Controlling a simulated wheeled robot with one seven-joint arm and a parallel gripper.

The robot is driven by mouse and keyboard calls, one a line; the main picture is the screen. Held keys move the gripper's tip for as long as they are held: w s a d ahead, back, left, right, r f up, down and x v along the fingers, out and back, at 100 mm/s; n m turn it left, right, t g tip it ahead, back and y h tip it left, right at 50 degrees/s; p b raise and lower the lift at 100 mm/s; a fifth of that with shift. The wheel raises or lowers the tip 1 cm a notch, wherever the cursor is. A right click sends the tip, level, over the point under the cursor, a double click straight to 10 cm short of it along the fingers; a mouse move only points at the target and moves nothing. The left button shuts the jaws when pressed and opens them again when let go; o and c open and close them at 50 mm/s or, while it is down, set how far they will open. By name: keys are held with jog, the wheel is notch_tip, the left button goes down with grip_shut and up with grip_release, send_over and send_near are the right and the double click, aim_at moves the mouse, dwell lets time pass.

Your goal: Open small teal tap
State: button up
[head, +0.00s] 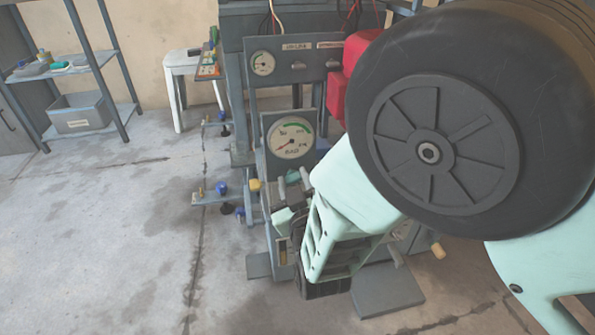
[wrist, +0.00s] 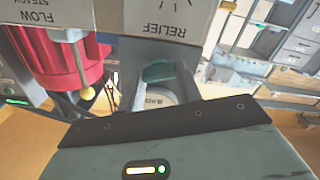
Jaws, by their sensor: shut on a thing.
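The small teal tap (wrist: 157,73) shows in the wrist view between the two grey fingers of my gripper (wrist: 154,66). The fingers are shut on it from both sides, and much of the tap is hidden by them. In the head view my gripper (head: 289,208) is at the front of the press, below the big dial, and a bit of teal (head: 284,219) shows at its fingers. How far the tap is turned cannot be told.
A "RELIEF" plate (wrist: 168,24) and a red cylinder (wrist: 62,58) are close to my wrist. Brackets with blue knobs (head: 221,187) stick out left.

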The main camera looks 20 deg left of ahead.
jog(key=n+p, duration=0.2)
jog(key=n, duration=0.1)
jog(key=shift+s+r+n+p, duration=0.1)
jog(key=shift+n+p, duration=0.3)
jog(key=n+p, duration=0.2)
jog(key=n, duration=0.1)
jog(key=shift+a+n, duration=0.1)
jog(key=shift+n, duration=0.2)
jog(key=n+p, duration=0.1)
jog(key=n, duration=0.1)
jog(key=n+p, duration=0.1)
jog(key=n, duration=0.1)
jog(key=n+p, duration=0.1)
jog(key=n, duration=0.1)
jog(key=shift+f, duration=0.35)
jog(key=o, duration=1)
jog(key=p+v, duration=0.4)
jog(key=v, duration=1.3)
jog(key=shift+s, duration=0.25)
